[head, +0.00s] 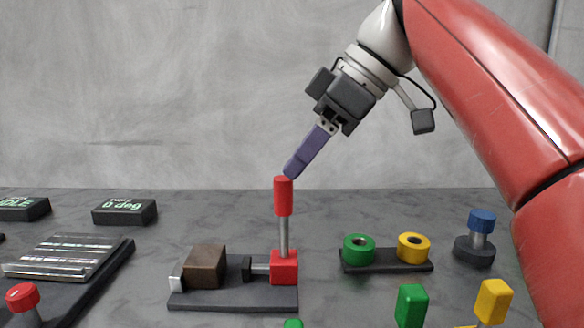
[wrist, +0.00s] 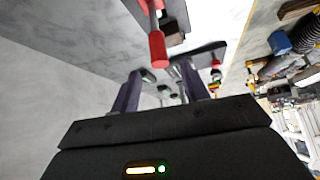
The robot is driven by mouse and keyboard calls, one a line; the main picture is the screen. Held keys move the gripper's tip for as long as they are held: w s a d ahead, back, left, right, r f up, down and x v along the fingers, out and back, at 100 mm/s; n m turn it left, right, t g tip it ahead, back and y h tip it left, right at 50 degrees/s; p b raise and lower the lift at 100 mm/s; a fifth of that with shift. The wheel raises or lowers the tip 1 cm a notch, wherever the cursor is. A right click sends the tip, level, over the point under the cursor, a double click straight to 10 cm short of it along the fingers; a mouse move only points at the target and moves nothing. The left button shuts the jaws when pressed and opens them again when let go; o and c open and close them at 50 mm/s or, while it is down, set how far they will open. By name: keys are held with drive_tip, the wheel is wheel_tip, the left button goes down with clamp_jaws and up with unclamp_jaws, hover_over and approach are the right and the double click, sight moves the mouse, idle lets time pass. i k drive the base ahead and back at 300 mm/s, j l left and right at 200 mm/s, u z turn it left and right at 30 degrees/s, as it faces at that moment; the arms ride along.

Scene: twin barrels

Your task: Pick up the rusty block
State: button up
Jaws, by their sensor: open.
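The rusty block (head: 205,265) is a dark brown cube on a grey base plate (head: 235,298), with a light metal stop at its left. To its right on the plate is a clamp with a black-tipped plunger, red body (head: 284,267) and upright red-topped lever (head: 283,197). The plunger tip looks apart from the block. My gripper (head: 294,174) is above the plate, its purple fingers slanting down-left, close to the lever's top in the picture. In the wrist view (wrist: 162,88) its two fingers are spread and empty; the lever and part of the brown block (wrist: 173,38) show beyond them.
Green and yellow rings (head: 386,253) sit on a dark plate to the right, near a blue-topped knob (head: 481,222). Green and yellow blocks (head: 411,306) stand in front. At left are a ribbed clear panel (head: 68,256), a red knob (head: 22,296) and a display (head: 125,212).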

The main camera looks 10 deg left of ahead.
sight(204, 268)
drive_tip(key=k+l, duration=0.8)
